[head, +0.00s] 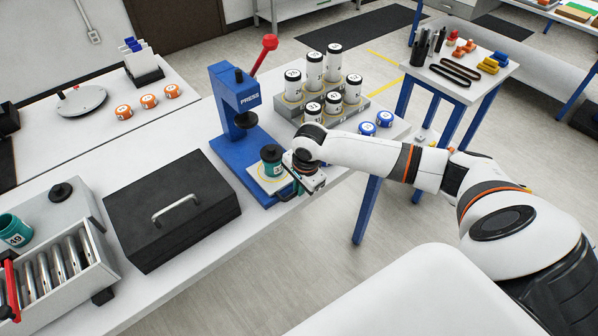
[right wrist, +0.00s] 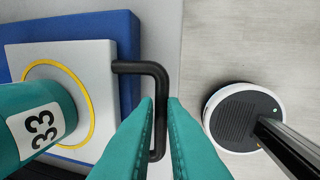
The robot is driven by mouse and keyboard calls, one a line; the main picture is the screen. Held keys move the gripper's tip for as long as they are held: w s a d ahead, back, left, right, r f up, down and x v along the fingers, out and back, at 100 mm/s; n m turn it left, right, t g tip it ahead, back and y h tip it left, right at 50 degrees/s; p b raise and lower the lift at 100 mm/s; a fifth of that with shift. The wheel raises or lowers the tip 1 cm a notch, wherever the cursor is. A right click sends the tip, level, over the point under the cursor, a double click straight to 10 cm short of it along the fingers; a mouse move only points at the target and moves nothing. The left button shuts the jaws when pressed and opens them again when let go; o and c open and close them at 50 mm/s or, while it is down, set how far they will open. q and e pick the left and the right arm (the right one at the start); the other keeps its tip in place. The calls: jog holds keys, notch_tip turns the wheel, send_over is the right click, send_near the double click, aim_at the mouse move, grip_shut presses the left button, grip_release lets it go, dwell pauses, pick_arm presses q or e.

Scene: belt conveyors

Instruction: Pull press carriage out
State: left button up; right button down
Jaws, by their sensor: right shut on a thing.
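The blue press (head: 228,95) with a red-knobbed lever stands on the white bench. Its carriage is a white plate (head: 254,177) with a yellow ring, at the front of the blue base. It also shows in the right wrist view (right wrist: 103,85). The carriage's black bar handle (right wrist: 157,80) sticks out on the near side. My right gripper (right wrist: 160,108) has its teal fingers shut on this handle. My left gripper is not in view.
A black case (head: 172,215) with a metal handle lies left of the press. A grey rack (head: 350,108) of white canisters stands right of it, with blue-and-white pucks (head: 367,128) nearby. Open floor lies in front of the bench.

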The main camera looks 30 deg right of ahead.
jog(key=shift+w, duration=0.25)
jog(key=c, duration=1.7)
grip_release()
jog(key=shift+o, duration=1)
jog(key=shift+r, duration=0.25)
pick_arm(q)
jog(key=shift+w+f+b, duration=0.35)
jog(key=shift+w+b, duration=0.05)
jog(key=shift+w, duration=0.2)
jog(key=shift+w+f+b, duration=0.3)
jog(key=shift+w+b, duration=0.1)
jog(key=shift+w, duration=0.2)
pick_arm(e)
notch_tip(320, 180, up, 11)
jog(key=s, duration=0.2)
jog(key=shift+r, duration=0.15)
jog(key=shift+d, duration=0.1)
